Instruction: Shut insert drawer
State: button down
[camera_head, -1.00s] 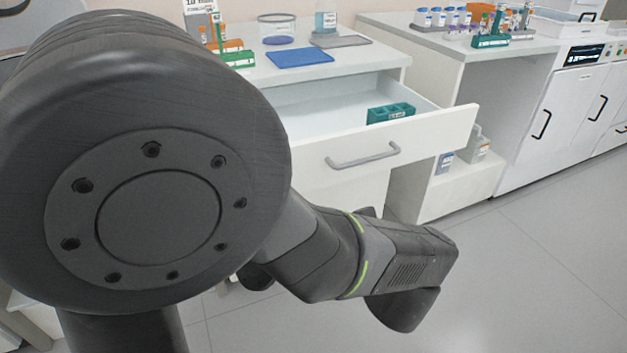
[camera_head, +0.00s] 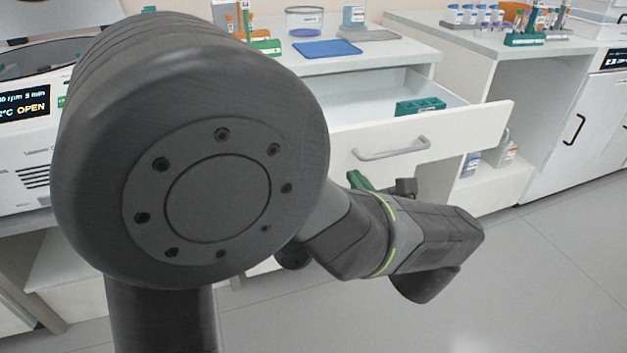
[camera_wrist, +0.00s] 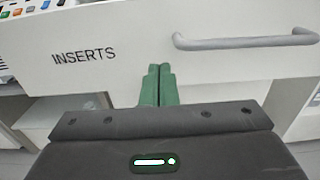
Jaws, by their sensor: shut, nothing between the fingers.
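The insert drawer (camera_head: 470,130) stands pulled out of the white cabinet. Its white front carries a grey bar handle (camera_head: 392,149), and a teal rack (camera_head: 420,105) sits inside. In the wrist view the drawer front (camera_wrist: 120,25) shows the label "INSERTS" at left and the handle (camera_wrist: 245,42) at right. My gripper (camera_wrist: 158,68) has its green fingers together and empty, pointing at the lower part of the front between label and handle. I cannot tell whether the tips touch it. In the head view the green fingers (camera_head: 358,181) show partly, below the handle; my arm hides the drawer's left part.
The counter (camera_head: 400,50) above the drawer holds a blue mat (camera_head: 327,49), a clear tub (camera_head: 304,20) and a green tube rack (camera_head: 266,47). A centrifuge (camera_head: 25,150) with an "OPEN" display stands at left. Another bench (camera_head: 480,40) stands at right. The floor (camera_head: 540,270) at front right is clear.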

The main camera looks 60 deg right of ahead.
aim_at(343, 161)
jog(key=shift+b+x, duration=0.45)
jog(key=shift+x, duration=1.45)
jog(key=p+x, duration=0.5)
jog(key=x, duration=2.4)
jog(key=shift+w+d, duration=0.1)
jog(key=shift+w+d+r, duration=0.1)
jog(key=shift+r, duration=0.15)
jog(key=shift+r, duration=0.15)
